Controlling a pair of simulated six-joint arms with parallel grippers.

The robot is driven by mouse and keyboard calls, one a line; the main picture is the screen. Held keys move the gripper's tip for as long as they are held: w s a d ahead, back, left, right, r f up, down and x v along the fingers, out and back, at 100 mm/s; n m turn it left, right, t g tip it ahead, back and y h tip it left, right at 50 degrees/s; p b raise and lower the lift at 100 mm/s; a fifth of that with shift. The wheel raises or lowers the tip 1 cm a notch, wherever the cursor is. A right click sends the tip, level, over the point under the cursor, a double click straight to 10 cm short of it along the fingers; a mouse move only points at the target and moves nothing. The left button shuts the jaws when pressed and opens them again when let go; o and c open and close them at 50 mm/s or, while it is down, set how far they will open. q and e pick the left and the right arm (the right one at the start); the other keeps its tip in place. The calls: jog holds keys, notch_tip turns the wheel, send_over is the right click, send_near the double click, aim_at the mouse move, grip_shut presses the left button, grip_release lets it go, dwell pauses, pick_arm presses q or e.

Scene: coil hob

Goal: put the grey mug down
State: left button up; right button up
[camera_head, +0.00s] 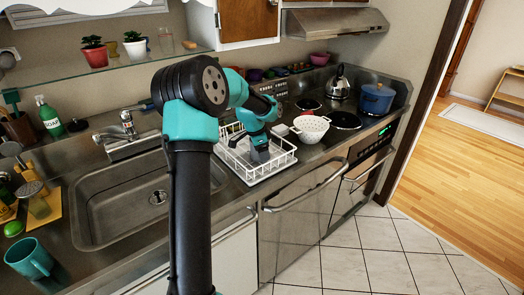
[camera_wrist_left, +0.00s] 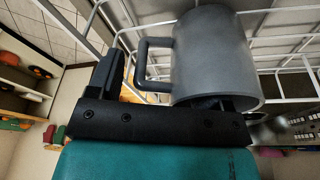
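The grey mug (camera_wrist_left: 215,60) fills the upper right of the left wrist view, with its handle (camera_wrist_left: 143,65) toward the left. Behind it are the white wires of the dish rack (camera_head: 279,167). My left gripper (camera_head: 261,152) points down into the rack in the head view. In the wrist view one finger stands left of the handle with a narrow gap to it. In the head view I cannot clearly separate the mug from the gripper. My right gripper is not in view.
A white colander (camera_head: 310,127) stands right of the rack. The hob holds a kettle (camera_head: 340,83) and a blue pot (camera_head: 376,98). The sink (camera_head: 120,205) is left of the rack and looks empty. A teal mug (camera_head: 30,259) stands at the lower left.

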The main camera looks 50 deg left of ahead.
pick_arm(q)
jog(key=v, duration=1.2)
dwell(0.7)
